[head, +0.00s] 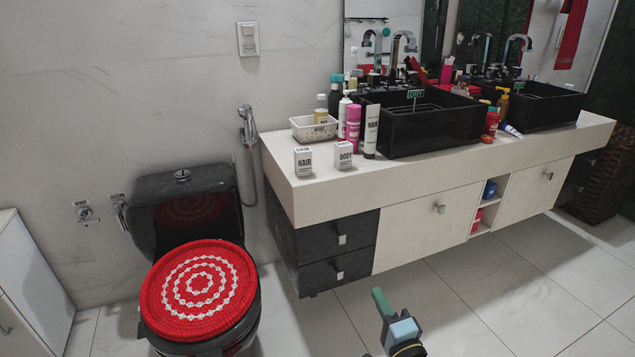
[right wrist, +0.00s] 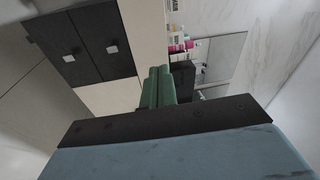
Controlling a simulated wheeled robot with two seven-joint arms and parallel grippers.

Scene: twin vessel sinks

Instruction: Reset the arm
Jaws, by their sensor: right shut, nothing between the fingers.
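My right gripper (head: 382,304) shows at the bottom of the head view, over the floor in front of the vanity. Its green fingers are together with nothing between them. In the right wrist view the closed green fingers (right wrist: 159,86) point toward the vanity and the items on it. The gripper is apart from the vanity and touches nothing that I can see. My left gripper is in neither view.
The vanity (head: 340,187) carries two black sinks (head: 430,130) (head: 545,108), several bottles and two small boxes (head: 304,161) (head: 343,155). A black toilet with a red cover (head: 180,310) stands at left. A white cabinet (head: 32,290) is at the left edge. The tiled floor ahead is clear.

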